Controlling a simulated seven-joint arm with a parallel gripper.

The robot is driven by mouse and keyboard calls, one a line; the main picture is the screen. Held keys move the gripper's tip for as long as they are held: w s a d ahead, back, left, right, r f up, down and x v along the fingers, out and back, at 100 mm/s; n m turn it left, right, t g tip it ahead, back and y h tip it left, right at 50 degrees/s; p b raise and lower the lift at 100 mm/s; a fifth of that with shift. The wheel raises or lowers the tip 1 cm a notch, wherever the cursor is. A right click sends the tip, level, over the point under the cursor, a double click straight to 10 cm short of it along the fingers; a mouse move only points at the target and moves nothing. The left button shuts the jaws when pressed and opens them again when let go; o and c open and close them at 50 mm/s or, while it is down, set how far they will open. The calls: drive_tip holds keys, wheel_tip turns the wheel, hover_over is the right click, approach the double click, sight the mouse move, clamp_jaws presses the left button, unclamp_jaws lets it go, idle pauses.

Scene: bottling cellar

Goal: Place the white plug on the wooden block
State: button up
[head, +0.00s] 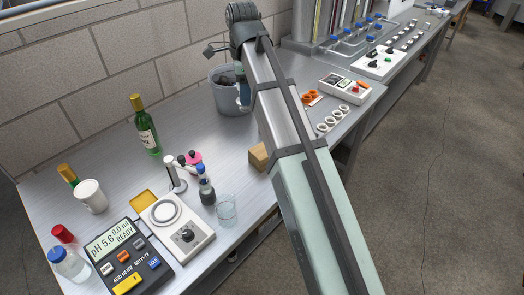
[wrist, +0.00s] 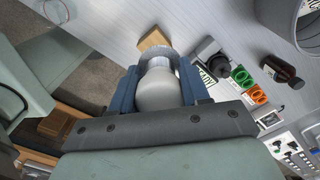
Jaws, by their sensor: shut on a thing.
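My gripper (wrist: 160,80) is shut on the white plug (wrist: 162,92), which sits between its two blue fingers in the wrist view. The plug has a smooth, rounded pale body and a ribbed far end. The wooden block (wrist: 153,40) shows just past the plug's far end in the wrist view; I cannot tell the gap between them. In the head view the block (head: 259,156) lies on the metal bench, partly covered by my arm. The plug and most of my gripper are hidden behind my arm there.
A grey bucket (head: 226,98) stands at the back of the bench. A glass beaker (head: 227,211), a dark bottle (head: 205,187) and a stirrer (head: 180,232) stand left of the block. Orange parts (head: 311,97) and white rings (head: 331,120) lie right of my arm.

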drive_tip(key=s+d, duration=0.2)
drive_tip(key=d, duration=0.3)
hover_over(262, 150)
drive_tip(key=shift+s+a+f, duration=0.1)
drive_tip(key=shift+f, duration=7.5)
drive_tip(key=shift+f, duration=0.1)
drive_tip(key=o, duration=1.1)
wheel_tip(262, 150, up, 12)
drive_tip(key=shift+r, duration=0.1)
